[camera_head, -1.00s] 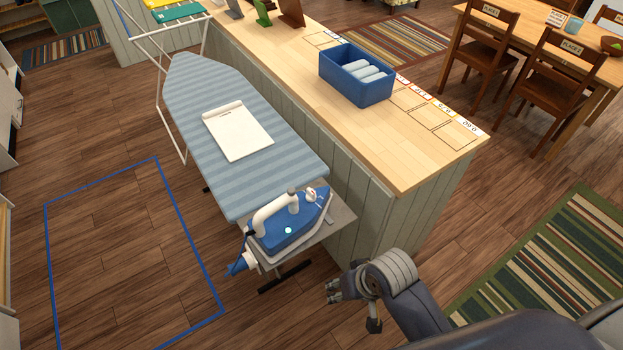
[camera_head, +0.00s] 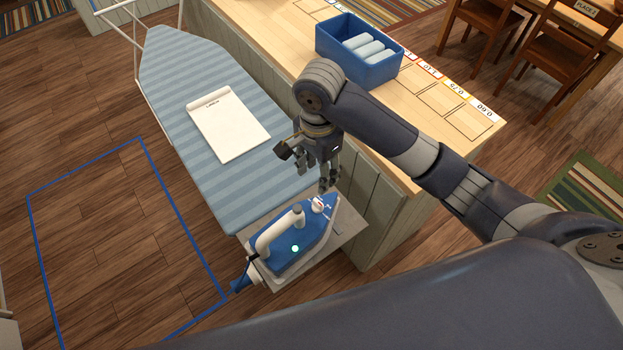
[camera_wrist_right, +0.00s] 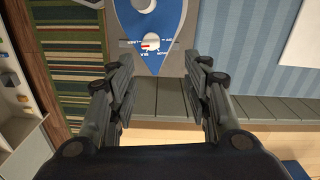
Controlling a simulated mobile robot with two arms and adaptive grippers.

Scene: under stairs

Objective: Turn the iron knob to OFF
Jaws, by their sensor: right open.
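The blue and white iron (camera_head: 300,238) lies on the grey rest plate (camera_head: 345,232) at the near end of the ironing board. Its white knob (camera_head: 317,206) sits near the tip. In the right wrist view the knob (camera_wrist_right: 151,42) shows a red mark, with small lettering around it too small to read surely. My right gripper (camera_head: 326,186) points down just above and behind the knob, apart from it. In the wrist view its two fingers (camera_wrist_right: 158,85) are spread, with nothing between them. My left gripper is not in view.
A wooden counter (camera_head: 270,45) runs alongside, with a blue bin (camera_head: 355,65) of rolled white items. A blue outline (camera_head: 130,245) marks clear floor at left.

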